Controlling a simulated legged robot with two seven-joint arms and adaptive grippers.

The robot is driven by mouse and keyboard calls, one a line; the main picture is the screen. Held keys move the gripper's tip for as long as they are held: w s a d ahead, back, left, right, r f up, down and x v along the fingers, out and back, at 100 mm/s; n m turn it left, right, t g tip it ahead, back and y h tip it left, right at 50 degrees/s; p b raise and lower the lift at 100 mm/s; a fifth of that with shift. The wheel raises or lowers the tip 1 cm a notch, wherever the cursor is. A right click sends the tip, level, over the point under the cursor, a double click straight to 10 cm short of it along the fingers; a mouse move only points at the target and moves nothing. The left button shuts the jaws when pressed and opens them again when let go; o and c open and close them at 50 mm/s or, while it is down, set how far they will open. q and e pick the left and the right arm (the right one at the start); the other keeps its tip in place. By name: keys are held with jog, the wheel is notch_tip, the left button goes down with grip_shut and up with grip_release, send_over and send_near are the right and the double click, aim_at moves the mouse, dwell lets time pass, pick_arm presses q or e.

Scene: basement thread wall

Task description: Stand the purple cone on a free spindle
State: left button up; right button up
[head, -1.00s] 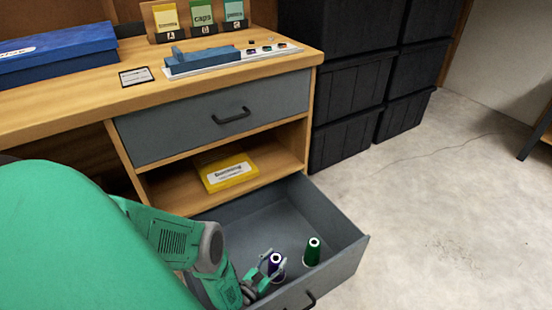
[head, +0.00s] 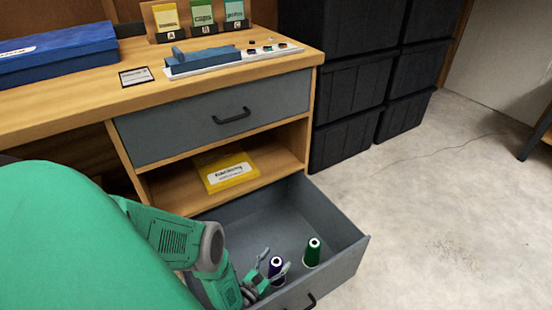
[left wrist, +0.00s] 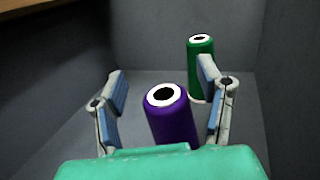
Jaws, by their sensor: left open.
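The purple cone (head: 276,267) stands upright in the open lower drawer, with a white ring and dark hole at its top. In the left wrist view the purple cone (left wrist: 172,118) is between the two fingers of my left gripper (left wrist: 163,107), with a gap on each side. My left gripper (head: 273,270) is open and low in the drawer. The cone's lower part is hidden by my gripper body. No spindle can be made out clearly. My right gripper is out of view.
A green cone (head: 312,252) stands upright in the drawer (head: 345,255), right of and behind the purple one; it also shows in the left wrist view (left wrist: 203,62). A yellow box (head: 228,176) lies on the shelf above. A blue-and-white device (head: 205,61) and a blue box (head: 55,52) are on the bench.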

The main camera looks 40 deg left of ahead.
pick_arm(q)
jog(key=shift+s+d+f, duration=0.25)
jog(key=shift+s+f, duration=0.45)
jog(key=shift+s, duration=0.1)
jog(key=shift+w+a+r, duration=0.15)
jog(key=shift+r, duration=0.45)
notch_tip(320, 180, up, 10)
jog(key=w, duration=0.1)
jog(key=shift+w+a, duration=0.15)
jog(key=shift+a, duration=0.05)
